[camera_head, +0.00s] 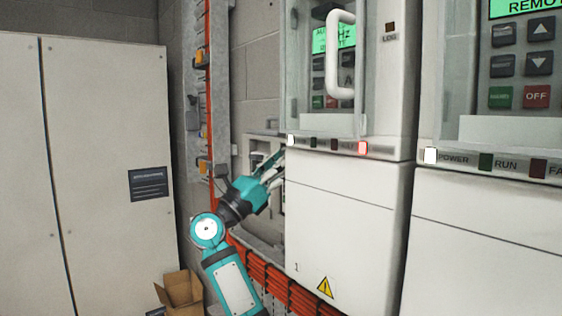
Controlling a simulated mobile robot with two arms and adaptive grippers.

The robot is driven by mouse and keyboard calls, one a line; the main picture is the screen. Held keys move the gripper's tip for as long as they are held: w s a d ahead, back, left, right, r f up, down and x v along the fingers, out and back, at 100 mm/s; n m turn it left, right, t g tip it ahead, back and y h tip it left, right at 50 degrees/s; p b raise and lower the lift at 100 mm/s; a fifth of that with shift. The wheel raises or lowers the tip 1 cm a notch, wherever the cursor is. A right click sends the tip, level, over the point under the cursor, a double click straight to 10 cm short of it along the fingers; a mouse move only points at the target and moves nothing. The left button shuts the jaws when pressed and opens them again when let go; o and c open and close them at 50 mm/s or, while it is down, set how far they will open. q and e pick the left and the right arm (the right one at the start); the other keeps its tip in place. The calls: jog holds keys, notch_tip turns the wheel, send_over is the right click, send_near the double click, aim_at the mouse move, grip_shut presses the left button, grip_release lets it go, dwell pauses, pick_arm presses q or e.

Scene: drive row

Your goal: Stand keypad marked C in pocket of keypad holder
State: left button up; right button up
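My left gripper (272,168) is at the end of the teal arm that comes up from the bottom, left of centre. It points up and right, close to the left side of the drive marked 1 (340,230). Its fingertips are small and partly lost against the drive edge, so I cannot tell whether they are open or hold anything. A grey fixture (262,142) on the wall is partly hidden behind the gripper; I cannot tell if it is the keypad holder. No keypad marked C can be made out. My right gripper is not in view.
The drive marked 1 has a clear door with a white handle (333,60) over a green-screened panel. Another drive (490,240) stands at the right. A grey cabinet (100,90) fills the left. Orange cables (275,282) and an open cardboard box (180,290) are low down.

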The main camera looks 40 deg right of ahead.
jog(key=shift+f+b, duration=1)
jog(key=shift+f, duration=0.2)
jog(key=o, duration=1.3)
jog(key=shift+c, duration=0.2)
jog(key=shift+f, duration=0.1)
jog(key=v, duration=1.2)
